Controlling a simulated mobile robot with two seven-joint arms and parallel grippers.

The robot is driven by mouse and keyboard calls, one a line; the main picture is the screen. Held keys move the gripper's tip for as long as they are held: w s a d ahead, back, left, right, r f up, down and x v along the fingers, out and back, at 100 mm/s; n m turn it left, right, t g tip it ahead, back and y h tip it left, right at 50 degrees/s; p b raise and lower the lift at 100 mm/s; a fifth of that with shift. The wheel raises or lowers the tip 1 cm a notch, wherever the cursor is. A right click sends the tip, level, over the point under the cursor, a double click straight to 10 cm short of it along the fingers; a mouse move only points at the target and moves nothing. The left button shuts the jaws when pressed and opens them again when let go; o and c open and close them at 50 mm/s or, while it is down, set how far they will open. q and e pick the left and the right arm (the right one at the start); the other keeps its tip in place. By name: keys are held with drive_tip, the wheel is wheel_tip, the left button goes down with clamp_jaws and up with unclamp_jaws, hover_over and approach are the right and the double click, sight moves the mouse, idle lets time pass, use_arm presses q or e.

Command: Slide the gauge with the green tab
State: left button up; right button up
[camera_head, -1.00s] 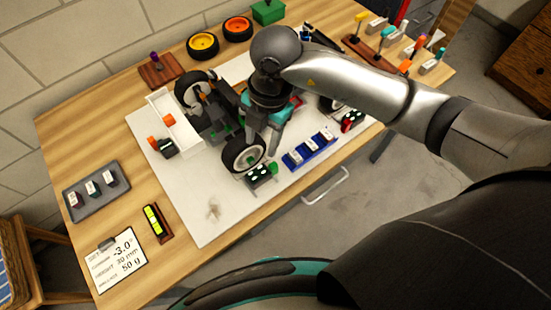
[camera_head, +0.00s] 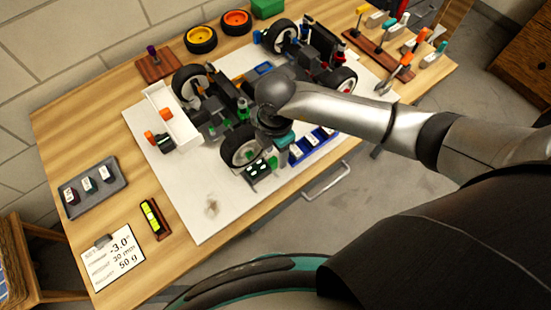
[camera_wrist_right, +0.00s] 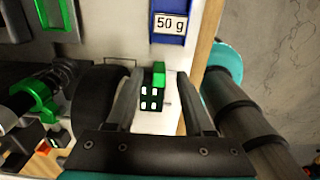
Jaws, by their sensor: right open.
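The gauge with the green tab is a small dark block with white marks. In the head view the gauge (camera_head: 259,169) stands on the white board beside the car's front wheel (camera_head: 237,150). In the right wrist view the gauge (camera_wrist_right: 152,98) lies between the two fingers, with its green tab (camera_wrist_right: 158,70) pointing up the picture. My right gripper (camera_wrist_right: 159,78) is open around it, with a visible gap on the right side; contact on the left cannot be told. In the head view my right gripper (camera_head: 278,143) is partly hidden by its own wrist. My left gripper is out of view.
The race car's wheel (camera_wrist_right: 100,95) is close to the left finger. A blue rack (camera_head: 310,148) of labelled weights stands just right of the gripper. A level (camera_head: 152,217) and grey tray (camera_head: 95,187) lie at left.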

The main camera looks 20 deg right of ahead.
sight(275, 157)
drive_tip(key=shift+f, duration=1.7)
clamp_jaws()
drive_tip(key=shift+w, duration=0.1)
